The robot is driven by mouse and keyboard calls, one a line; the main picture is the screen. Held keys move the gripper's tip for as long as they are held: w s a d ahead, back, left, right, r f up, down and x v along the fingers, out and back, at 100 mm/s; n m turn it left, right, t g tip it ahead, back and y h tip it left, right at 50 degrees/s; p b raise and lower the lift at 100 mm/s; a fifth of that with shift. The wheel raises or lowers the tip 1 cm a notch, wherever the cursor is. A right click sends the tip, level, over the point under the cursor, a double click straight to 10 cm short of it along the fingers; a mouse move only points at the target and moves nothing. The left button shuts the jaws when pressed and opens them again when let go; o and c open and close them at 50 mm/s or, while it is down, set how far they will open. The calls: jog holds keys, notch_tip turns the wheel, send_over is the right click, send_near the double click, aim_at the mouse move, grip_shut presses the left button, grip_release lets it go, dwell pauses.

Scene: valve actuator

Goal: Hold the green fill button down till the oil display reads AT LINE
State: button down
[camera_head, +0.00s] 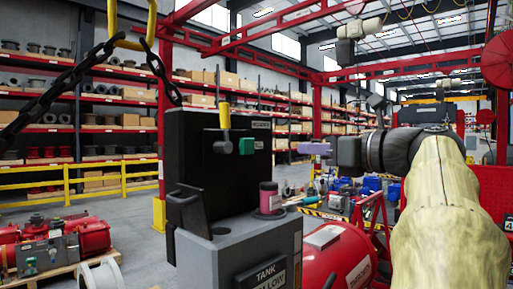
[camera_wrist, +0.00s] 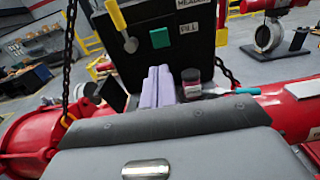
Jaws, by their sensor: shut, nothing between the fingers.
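The green fill button (camera_head: 246,146) is on the front of a black panel (camera_head: 190,150). In the wrist view the green button (camera_wrist: 159,38) sits beside a "FILL" label (camera_wrist: 188,28), above my fingertips. My gripper (camera_head: 303,148) has pale purple fingers, shut together and empty. They point left toward the button, at about its height, with a clear gap between. In the wrist view the gripper (camera_wrist: 158,72) also shows closed. A dark display (camera_head: 268,276) on the grey tank front reads "TANK"; its second line is cut off and ends in "LOW".
A yellow-handled lever (camera_head: 225,122) is left of the button. A black chain (camera_head: 60,85) hangs at left. A red cylinder (camera_head: 335,260) lies at lower right. The air between gripper and panel looks clear.

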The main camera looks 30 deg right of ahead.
aim_at(249, 146)
jog(key=p+x, duration=0.5)
jog(key=x, duration=0.8)
jog(key=shift+w, duration=0.25)
jog(key=shift+w+a+f, duration=0.1)
jog(key=shift+w+a, duration=0.05)
jog(key=shift+w, duration=0.2)
jog(key=shift+s, duration=0.1)
